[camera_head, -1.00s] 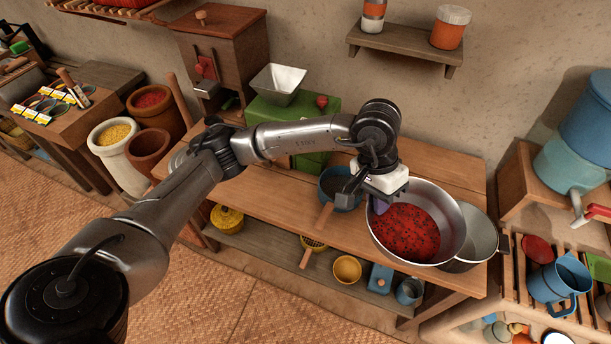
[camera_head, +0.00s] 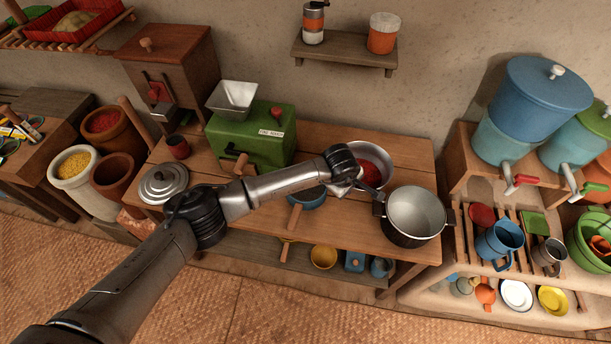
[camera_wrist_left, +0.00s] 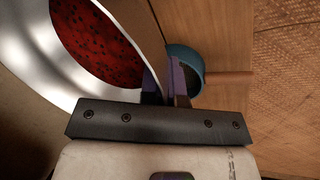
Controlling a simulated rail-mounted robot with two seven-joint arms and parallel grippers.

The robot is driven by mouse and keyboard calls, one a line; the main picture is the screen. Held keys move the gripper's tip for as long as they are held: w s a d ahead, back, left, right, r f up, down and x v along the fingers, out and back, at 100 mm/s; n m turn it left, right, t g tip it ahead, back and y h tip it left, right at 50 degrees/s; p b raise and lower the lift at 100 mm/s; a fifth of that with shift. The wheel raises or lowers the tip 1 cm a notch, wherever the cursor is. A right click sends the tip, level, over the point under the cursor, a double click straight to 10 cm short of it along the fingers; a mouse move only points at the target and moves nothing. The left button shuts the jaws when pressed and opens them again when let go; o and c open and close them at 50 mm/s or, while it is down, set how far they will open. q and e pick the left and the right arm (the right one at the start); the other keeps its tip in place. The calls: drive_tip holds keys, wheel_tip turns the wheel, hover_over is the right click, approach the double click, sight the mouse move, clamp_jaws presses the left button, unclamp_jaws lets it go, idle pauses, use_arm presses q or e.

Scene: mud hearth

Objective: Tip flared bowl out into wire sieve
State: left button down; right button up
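The flared bowl (camera_head: 381,158) is a shiny metal bowl with red, dark-flecked contents, near the back right of the wooden bench in the head view. The bowl also fills the upper left of the wrist view (camera_wrist_left: 40,65), its contents still inside. My left gripper (camera_wrist_left: 166,80) is shut on the bowl's rim, with the wall between its fingers. In the head view my arm hides the fingers and part of the bowl. A blue round vessel with a wooden handle (camera_head: 296,216), seemingly the wire sieve, is partly behind my arm; its mesh is not clear. My right gripper is not in view.
A metal pot (camera_head: 416,212) stands close right of the bowl. A green mill (camera_head: 250,135) with a metal hopper stands behind my arm, and a lid (camera_head: 163,183) lies at the bench's left. A wall shelf (camera_head: 345,52) hangs above.

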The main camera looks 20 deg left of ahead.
sight(361, 193)
use_arm(q)
drive_tip(key=d+f+n+p, duration=0.1)
drive_tip(key=w+d+f+n+y+p, duration=0.1)
drive_tip(key=d+n, duration=0.1)
drive_tip(key=shift+w+f+p, duration=0.1)
drive_tip(key=shift+w+p, duration=0.1)
drive_tip(key=shift+p, duration=0.1)
drive_tip(key=shift+w+d+f+n+p, duration=0.2)
drive_tip(key=shift+d+f+n+p, duration=0.4)
drive_tip(key=shift+d+n+p, duration=0.15)
drive_tip(key=shift+a, duration=0.1)
